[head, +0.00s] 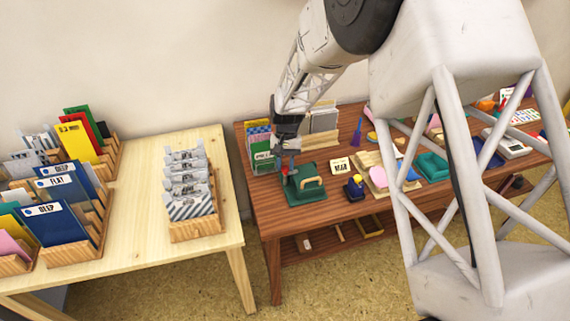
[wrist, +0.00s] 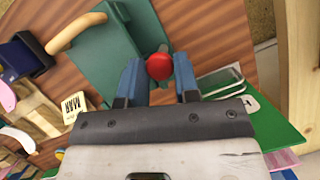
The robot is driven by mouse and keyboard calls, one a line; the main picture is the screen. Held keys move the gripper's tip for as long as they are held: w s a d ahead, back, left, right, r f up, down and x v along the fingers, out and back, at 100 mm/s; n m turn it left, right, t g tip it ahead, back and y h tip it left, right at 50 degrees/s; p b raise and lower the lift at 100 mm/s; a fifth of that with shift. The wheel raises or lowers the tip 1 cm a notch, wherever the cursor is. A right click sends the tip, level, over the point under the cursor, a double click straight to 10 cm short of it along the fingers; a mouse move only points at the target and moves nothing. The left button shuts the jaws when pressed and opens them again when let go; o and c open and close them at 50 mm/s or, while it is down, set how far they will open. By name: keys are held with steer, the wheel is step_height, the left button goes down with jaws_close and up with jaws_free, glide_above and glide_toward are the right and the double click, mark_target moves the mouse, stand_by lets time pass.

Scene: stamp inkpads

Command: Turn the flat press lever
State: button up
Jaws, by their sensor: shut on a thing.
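The press is a flat green plate (wrist: 100,62) with a light wooden handle (wrist: 77,33) in the wrist view. In the head view the green press (head: 306,197) lies at the left end of the brown table, its wooden handle (head: 311,183) on top. A round red knob (wrist: 159,67) sits at the plate's edge, between the blue fingers of my gripper (wrist: 158,72). My gripper is shut on this knob. In the head view my gripper (head: 288,165) points down at the press's back left corner. The lever arm below the knob is mostly hidden.
A rack of upright cards (head: 262,158) stands close behind my gripper. A small sign (head: 340,166) and a dark blue stamp (head: 355,187) lie right of the press. The pale wooden table (head: 140,215) stands to the left, across a gap.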

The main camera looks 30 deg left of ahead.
steer(key=shift+m, duration=0.5)
steer(key=o, duration=0.9)
steer(key=shift+r, duration=0.15)
steer(key=v, duration=0.7)
steer(key=shift+w+r, duration=0.2)
steer(key=shift+d, duration=0.1)
